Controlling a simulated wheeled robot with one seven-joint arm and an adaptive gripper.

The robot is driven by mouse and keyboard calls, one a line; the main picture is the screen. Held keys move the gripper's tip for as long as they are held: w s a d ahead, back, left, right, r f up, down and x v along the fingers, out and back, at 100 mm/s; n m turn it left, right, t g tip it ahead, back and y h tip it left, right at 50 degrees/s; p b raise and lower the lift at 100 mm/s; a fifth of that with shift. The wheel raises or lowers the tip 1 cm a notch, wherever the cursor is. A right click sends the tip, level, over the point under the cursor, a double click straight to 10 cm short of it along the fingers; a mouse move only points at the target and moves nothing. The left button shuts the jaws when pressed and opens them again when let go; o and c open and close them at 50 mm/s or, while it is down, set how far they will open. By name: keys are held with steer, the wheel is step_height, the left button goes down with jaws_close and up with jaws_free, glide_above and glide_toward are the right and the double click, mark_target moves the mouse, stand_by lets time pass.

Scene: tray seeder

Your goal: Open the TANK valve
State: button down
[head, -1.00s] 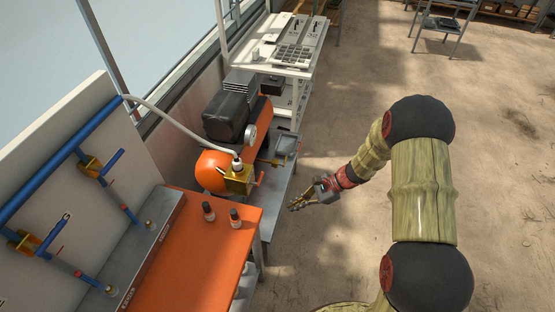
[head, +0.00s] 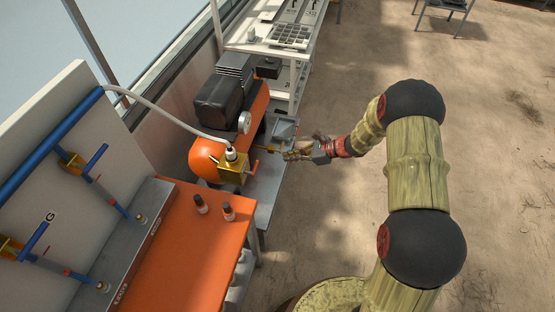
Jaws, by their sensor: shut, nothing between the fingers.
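The orange compressor tank (head: 205,157) stands beyond the orange bench. A brass valve block (head: 232,171) with a small orange lever (head: 254,167) sits at its near end, with a grey hose fitting on top. I cannot read a label on it. My gripper (head: 287,154) is to the right of the block and lever, shut, with nothing seen in it. A thin brass-coloured piece (head: 266,149) shows between the tank and my fingertips. I cannot tell whether my fingers touch it.
A grey tray (head: 285,130) stands just behind my gripper. Blue pipes with blue-handled valves (head: 95,157) are on the panel at left. A white rack (head: 270,47) stands behind.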

steer(key=b+x, duration=0.2)
steer(key=x, duration=1.1)
steer(key=shift+f, duration=0.1)
steer(key=shift+g, duration=0.3)
